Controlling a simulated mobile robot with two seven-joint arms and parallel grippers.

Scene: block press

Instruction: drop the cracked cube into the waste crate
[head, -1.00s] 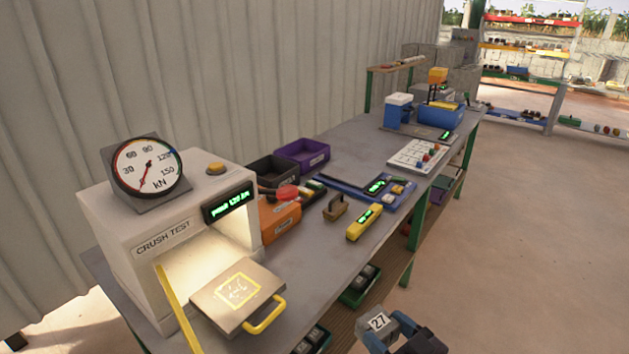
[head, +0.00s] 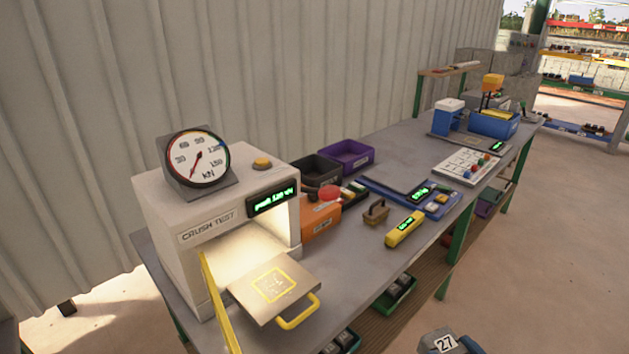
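A grey cube (head: 446,344) with a white label "27" shows at the bottom edge of the head view, partly cut off. My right gripper (head: 452,343) has its blue-grey fingers around it, in front of the table's near side; no crack can be made out on the visible part. My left gripper is out of view. Which container is the waste crate cannot be read: an orange bin (head: 318,226), a black bin (head: 312,172) and a purple bin (head: 348,158) stand on the table beside the press.
The crush test press (head: 205,238) stands at the left, its plate (head: 268,310) pulled out with a yellow handle. A yellow meter (head: 405,229), a brown brush-like item (head: 376,211) and a blue scale (head: 410,197) lie on the table. Green bins (head: 398,294) sit on the lower shelf.

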